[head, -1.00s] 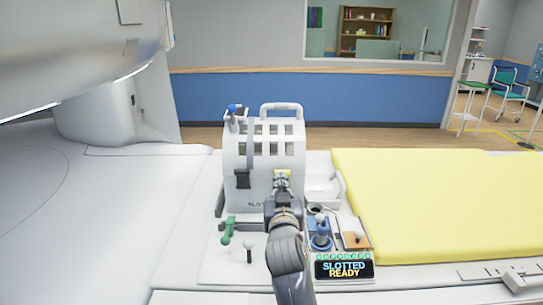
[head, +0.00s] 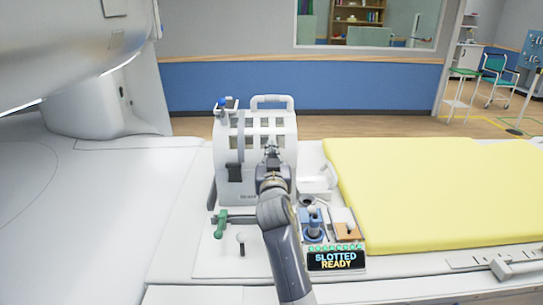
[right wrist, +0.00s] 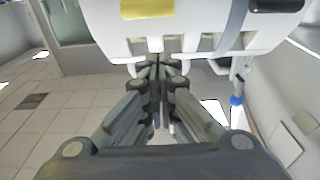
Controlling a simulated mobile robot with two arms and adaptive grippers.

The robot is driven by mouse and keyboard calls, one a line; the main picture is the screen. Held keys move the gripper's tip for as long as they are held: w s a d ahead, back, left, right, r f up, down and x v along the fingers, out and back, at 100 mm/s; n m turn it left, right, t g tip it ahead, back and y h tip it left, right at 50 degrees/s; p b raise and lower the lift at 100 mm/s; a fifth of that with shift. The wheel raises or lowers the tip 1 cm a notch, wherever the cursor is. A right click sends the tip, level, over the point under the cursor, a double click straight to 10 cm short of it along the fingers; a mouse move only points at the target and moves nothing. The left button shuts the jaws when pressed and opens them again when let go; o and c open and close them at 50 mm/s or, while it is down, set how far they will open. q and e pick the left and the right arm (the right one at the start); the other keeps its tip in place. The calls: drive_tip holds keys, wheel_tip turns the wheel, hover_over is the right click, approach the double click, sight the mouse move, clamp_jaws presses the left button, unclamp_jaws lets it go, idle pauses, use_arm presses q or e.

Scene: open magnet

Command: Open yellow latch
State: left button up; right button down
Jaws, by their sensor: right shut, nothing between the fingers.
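The yellow latch (right wrist: 147,9) shows as a yellow piece on the white slotted housing at the top of the right wrist view. In the head view my right arm hides it. The white slotted housing (head: 286,163) stands upright on the white panel. My right gripper (head: 270,146) is shut and empty in front of the housing's upper slots. In the right wrist view its fingertips (right wrist: 158,60) are together at the slotted edge of the housing, apart from the yellow piece. I cannot tell whether they touch the housing. My left gripper is not in view.
A dark strap (head: 235,172) and a blue-tipped knob (head: 222,103) are on the housing's left. A green handle (head: 221,223), a white knob (head: 241,237) and a blue joystick unit (head: 313,225) stand in front. A yellow pad (head: 420,190) lies at right.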

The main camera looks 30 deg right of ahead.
drive_tip(key=x, duration=0.3)
drive_tip(key=shift+w+d+r+p, duration=0.1)
drive_tip(key=shift+r+p, duration=0.05)
drive_tip(key=shift+p, duration=0.15)
drive_tip(key=f, duration=0.2)
drive_tip(key=shift+s+a+f+p, duration=0.25)
drive_tip(key=shift+s+f+p, duration=0.1)
drive_tip(key=shift+s, duration=0.05)
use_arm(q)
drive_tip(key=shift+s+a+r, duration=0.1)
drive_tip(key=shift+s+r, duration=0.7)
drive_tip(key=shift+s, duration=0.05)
use_arm(e)
drive_tip(key=shift+s+a+f, duration=0.2)
drive_tip(key=shift+s+f, duration=0.1)
drive_tip(key=shift+f, duration=0.15)
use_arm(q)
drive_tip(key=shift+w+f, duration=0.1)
